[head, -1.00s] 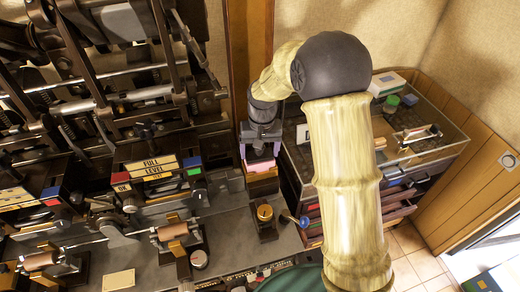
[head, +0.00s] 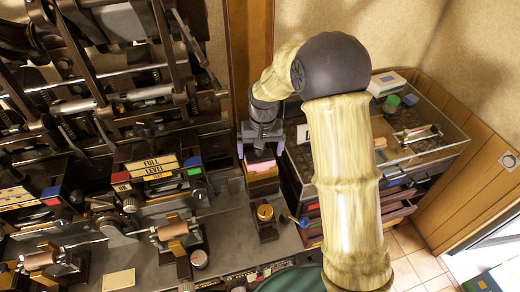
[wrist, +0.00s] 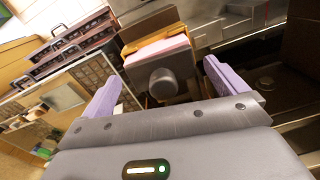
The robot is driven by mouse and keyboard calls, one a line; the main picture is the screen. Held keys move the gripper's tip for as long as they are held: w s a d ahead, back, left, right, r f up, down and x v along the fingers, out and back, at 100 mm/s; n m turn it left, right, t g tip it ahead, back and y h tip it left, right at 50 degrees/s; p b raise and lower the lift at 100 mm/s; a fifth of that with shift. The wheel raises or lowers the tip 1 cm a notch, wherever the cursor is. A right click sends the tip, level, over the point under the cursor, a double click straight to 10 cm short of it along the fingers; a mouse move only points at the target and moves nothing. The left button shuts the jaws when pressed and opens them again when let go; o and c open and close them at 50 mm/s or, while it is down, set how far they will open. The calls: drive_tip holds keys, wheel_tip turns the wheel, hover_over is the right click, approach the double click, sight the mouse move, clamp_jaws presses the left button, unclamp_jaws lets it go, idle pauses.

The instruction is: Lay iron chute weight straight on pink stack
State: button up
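The iron chute weight (wrist: 178,88), a dark grey block with a round knob, lies on the pink stack (wrist: 155,50) in the wrist view. A strip of pink shows along its far edge, and the two edges look roughly in line. The pink stack also shows in the head view (head: 261,166), in its wooden holder under my gripper (head: 260,152). In the wrist view my gripper (wrist: 165,92) is open. Its two purple fingers stand on either side of the weight, with gaps. In the head view my gripper mostly hides the weight.
A brass-topped post (head: 265,213) stands just in front of the stack holder. The press machinery (head: 150,165) fills the left. A glass-topped cabinet with drawers (head: 425,150) stands close on the right.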

wheel_tip(320, 180, up, 17)
drive_tip(key=b, duration=0.4)
drive_tip(key=shift+d+r, duration=0.2)
drive_tip(key=shift+d, duration=0.2)
drive_tip(key=shift+d+f, duration=0.1)
drive_tip(key=s+d+f+t+b, duration=0.1)
drive_tip(key=s+d+f, duration=0.6)
drive_tip(key=s+f, duration=0.1)
drive_tip(key=s+d+f+m+t+b, duration=0.1)
drive_tip(key=s+d+f, duration=0.6)
drive_tip(key=s+f, duration=0.2)
drive_tip(key=shift+s+f+t+h, duration=0.3)
drive_tip(key=shift+s, duration=0.5)
